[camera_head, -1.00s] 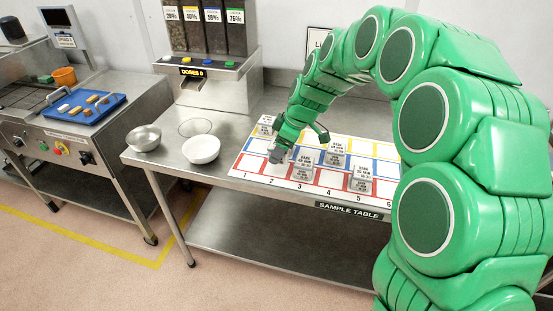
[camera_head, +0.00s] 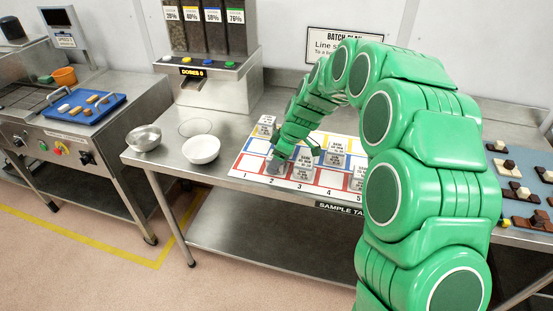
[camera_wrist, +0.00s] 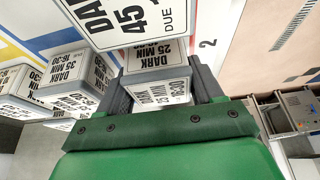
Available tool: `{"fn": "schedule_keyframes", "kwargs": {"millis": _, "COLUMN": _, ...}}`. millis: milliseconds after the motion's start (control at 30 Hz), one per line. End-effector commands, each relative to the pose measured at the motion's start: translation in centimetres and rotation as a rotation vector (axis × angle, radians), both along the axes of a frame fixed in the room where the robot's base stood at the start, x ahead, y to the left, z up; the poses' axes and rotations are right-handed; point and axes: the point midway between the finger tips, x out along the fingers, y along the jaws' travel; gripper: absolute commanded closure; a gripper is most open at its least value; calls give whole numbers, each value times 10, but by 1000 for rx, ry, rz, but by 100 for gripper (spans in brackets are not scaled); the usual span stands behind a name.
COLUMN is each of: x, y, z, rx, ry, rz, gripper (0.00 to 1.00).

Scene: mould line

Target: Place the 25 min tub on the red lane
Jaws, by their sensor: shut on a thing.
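My gripper (camera_head: 275,163) is low over the front left of the lane mat, around column 2. In the wrist view its two grey fingers (camera_wrist: 162,88) are shut on a white tub labelled DARK 25 MIN (camera_wrist: 155,58), the 25 min tub. A tub labelled DARK 45 MIN (camera_wrist: 130,22) is right beside it. The mat (camera_head: 237,167) has yellow, blue and red lanes, with the red lane (camera_head: 252,178) along the front edge. The head view does not clearly show whether the held tub touches the mat.
A DARK 35 MIN tub (camera_wrist: 68,65) and other tubs are close by. Another tub (camera_head: 303,172) stands just right of my gripper, and one (camera_head: 267,122) at the back left. A white bowl (camera_head: 201,149) and a metal bowl (camera_head: 144,138) are left of the mat.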

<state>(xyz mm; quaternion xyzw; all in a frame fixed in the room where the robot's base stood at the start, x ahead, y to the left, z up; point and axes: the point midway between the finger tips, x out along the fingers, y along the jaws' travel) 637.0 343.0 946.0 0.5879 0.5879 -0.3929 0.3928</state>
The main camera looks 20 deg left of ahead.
Motion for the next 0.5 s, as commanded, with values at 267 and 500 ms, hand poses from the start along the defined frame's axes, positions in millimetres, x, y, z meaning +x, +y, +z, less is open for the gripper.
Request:
{"fn": "schedule_keyframes", "kwargs": {"millis": 267, "x": 0, "y": 0, "z": -1, "rx": 1, "ry": -1, "rz": 1, "gripper": 68}}
{"fn": "schedule_keyframes", "kwargs": {"millis": 500, "x": 0, "y": 0, "z": -3, "rx": 0, "ry": -1, "rz": 1, "gripper": 14}}
